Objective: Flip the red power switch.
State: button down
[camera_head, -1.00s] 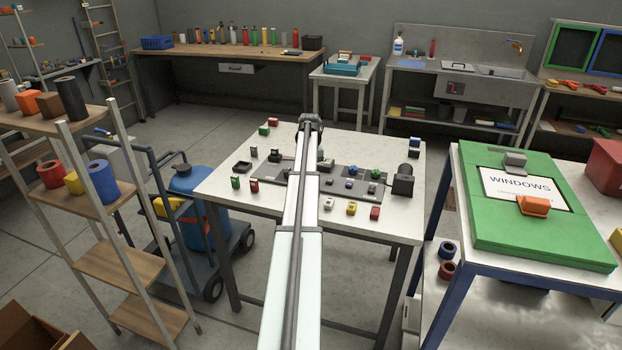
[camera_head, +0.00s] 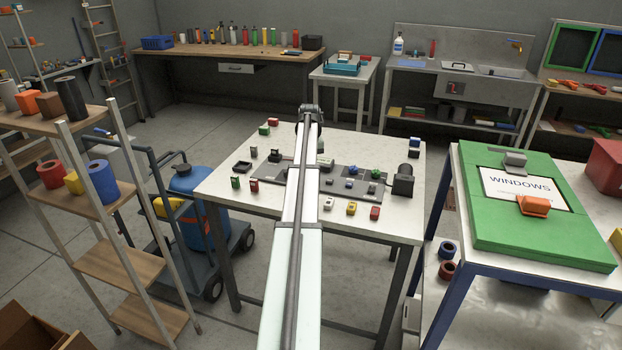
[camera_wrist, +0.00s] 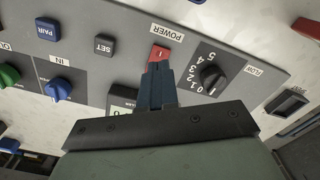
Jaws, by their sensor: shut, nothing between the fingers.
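The red power switch (camera_wrist: 159,53) sits on the grey panel (camera_wrist: 123,62) under a POWER label, with a white mark on its face. My gripper (camera_wrist: 157,66) is shut, its dark blue fingers together and empty. In the wrist view the fingertips overlap the lower edge of the switch; I cannot tell whether they touch it. In the head view my arm reaches over the white table and hides the switch and the fingers.
A black numbered dial (camera_wrist: 212,75) is right of the switch. A dark SET button (camera_wrist: 104,45), a blue PAIR button (camera_wrist: 47,28) and a blue IN knob (camera_wrist: 58,89) are to its left. Small coloured blocks and a black device (camera_head: 403,180) stand on the white table (camera_head: 238,205).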

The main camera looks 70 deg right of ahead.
jog(key=shift+r, duration=1.75)
